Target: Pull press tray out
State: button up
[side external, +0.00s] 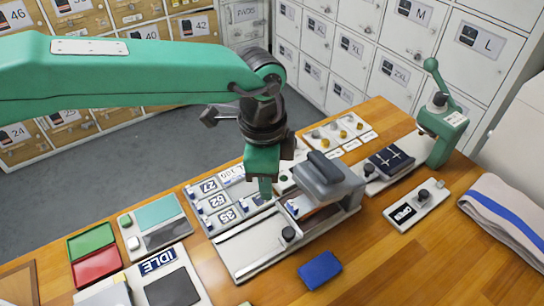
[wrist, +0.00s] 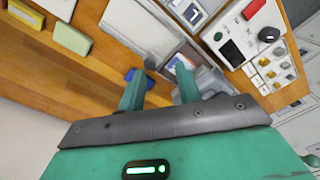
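The press (side external: 325,178) is a grey block with a dark handle on top, standing on a long white base. A black knob (side external: 288,234) stands at the front of the press, on the white base plate (side external: 245,250). My gripper (side external: 265,192) points down just left of the press, above the number tiles. In the wrist view my gripper (wrist: 159,80) has its fingers apart with nothing clearly held, and they partly hide the press (wrist: 208,80).
Number tiles (side external: 222,203) lie left of the press. A blue block (side external: 320,270) lies in front. A green hand press (side external: 440,125), a small black-knobbed panel (side external: 416,205) and a folded striped cloth (side external: 505,215) are at right. Red and green trays (side external: 95,263) are at left.

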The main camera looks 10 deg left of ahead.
jog(key=m, duration=0.2)
send_over(289, 231)
notch_tip(289, 231, down, 4)
jog(key=shift+r, duration=0.1)
jog(key=shift+f, duration=3.9)
grip_shut()
